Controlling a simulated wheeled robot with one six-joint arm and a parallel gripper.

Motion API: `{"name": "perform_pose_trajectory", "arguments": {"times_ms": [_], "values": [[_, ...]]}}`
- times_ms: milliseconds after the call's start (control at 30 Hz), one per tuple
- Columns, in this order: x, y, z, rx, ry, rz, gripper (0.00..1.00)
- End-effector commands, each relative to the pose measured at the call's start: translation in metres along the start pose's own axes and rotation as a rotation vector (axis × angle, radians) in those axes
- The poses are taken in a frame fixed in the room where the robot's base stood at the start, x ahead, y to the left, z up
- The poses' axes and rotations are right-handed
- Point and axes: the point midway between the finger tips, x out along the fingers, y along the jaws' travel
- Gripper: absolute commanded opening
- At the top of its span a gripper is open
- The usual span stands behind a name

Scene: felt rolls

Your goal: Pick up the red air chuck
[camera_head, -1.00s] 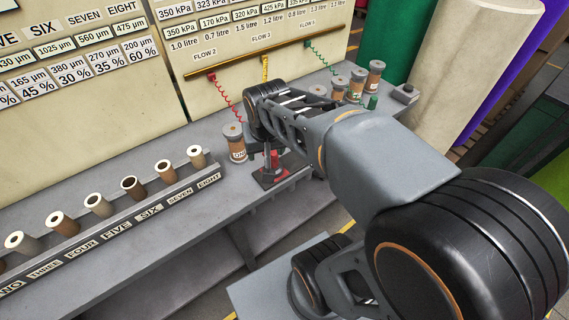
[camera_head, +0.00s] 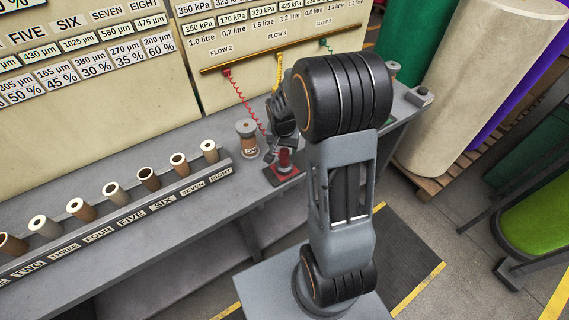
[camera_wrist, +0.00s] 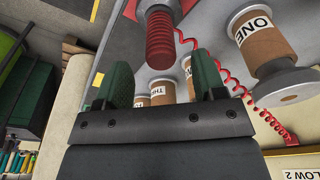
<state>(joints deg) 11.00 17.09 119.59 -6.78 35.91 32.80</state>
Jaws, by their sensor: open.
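The red air chuck (camera_wrist: 160,38) is a ribbed red cylinder. In the wrist view it stands just beyond the fingertips, roughly in line with the gap between them. In the head view the chuck (camera_head: 284,158) is upright on a small dark red base at the bench's front edge. A red coiled hose (camera_head: 243,98) hangs near it from the rail. My gripper (camera_wrist: 163,77) is open, with green-padded fingers apart and nothing between them. In the head view my arm hides part of the gripper, which is close beside the chuck on its far side.
A spool-like canister marked ONE (camera_head: 248,142) stands left of the chuck; it also shows in the wrist view (camera_wrist: 255,38). More labelled canisters (camera_wrist: 162,92) show beyond the fingers. A rack (camera_head: 120,217) of rolls lines the bench at left. Large felt rolls (camera_head: 470,80) stand at right.

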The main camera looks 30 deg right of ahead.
Motion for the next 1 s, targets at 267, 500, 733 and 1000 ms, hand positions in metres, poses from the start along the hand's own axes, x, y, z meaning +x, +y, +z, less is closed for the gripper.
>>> {"name": "perform_pose_trajectory", "arguments": {"times_ms": [267,500,733,1000], "values": [[0.017,0.0,0.0,-0.002,-0.004,0.002,0.64],[0.047,-0.001,-0.001,-0.001,-0.002,0.001,0.64],[0.058,-0.001,-0.001,-0.002,0.001,-0.001,0.64],[0.058,-0.001,-0.001,-0.002,0.001,-0.001,0.54]]}}
